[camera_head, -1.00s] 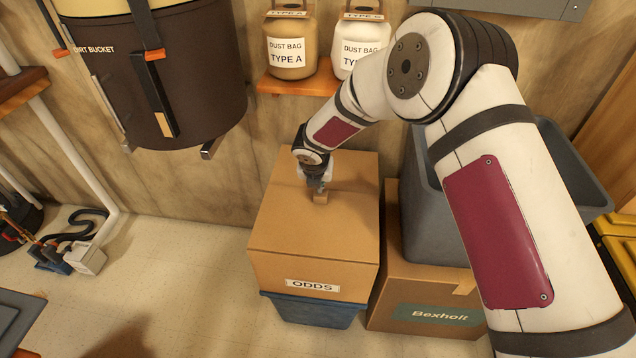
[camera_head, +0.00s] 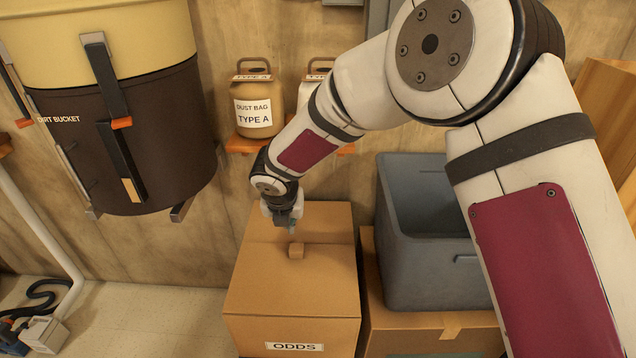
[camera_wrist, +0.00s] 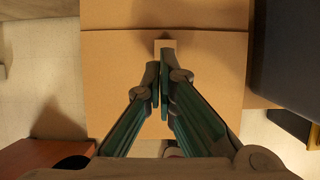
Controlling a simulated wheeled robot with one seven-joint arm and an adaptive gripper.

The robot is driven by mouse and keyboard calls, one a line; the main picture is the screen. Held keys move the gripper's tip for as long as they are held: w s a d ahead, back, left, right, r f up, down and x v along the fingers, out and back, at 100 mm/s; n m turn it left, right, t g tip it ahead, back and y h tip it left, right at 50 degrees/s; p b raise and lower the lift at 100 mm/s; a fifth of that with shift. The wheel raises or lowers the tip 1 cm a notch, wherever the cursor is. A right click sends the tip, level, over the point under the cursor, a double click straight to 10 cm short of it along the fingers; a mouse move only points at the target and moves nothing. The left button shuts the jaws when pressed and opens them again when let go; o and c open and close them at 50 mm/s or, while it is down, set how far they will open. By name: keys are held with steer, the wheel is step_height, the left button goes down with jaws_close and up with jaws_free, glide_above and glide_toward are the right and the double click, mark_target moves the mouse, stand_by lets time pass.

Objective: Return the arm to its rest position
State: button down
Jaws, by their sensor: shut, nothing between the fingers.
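My gripper (camera_head: 285,221) is above the closed lid of the cardboard box labelled ODDS (camera_head: 291,300), near its small raised tab (camera_head: 296,250). In the wrist view the two fingers (camera_wrist: 160,88) are together with nothing between them. The tab (camera_wrist: 165,44) shows just beyond the fingertips there, and a gap between them and the tab appears in the head view. My arm reaches down from the upper right, bent at the elbow.
A grey bin (camera_head: 430,285) stands on another cardboard box (camera_head: 374,335) at right. A brown dust bag canister (camera_head: 258,88) sits on an orange shelf (camera_head: 240,145) behind my forearm. A large dirt bucket (camera_head: 150,160) hangs at left.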

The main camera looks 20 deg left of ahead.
steer(key=s+d+r+m+h+p, duration=0.2)
steer(key=d+r+m+p, duration=0.2)
steer(key=d+r+m, duration=1.2)
steer(key=s+d+r+m+h+p, duration=0.1)
steer(key=s+d+r+m+p, duration=0.15)
steer(key=s+d+r, duration=0.4)
steer(key=s+d+r+m+p, duration=0.1)
steer(key=s+d+r+m, duration=0.25)
steer(key=d+r, duration=0.55)
steer(key=s+d+r+m+p, duration=0.1)
steer(key=s+d+m, duration=0.2)
steer(key=s+m, duration=0.2)
steer(key=s+d+r+m+y+p, duration=0.1)
steer(key=s+d+m+p, duration=0.1)
steer(key=s+m, duration=0.4)
steer(key=s+d+r+m+p, duration=0.1)
steer(key=s+d+m, duration=0.3)
steer(key=s, duration=0.7)
steer(key=shift+s+d+r+m+y, duration=0.2)
steer(key=shift+d+r+m+y, duration=0.3)
steer(key=shift+m, duration=0.4)
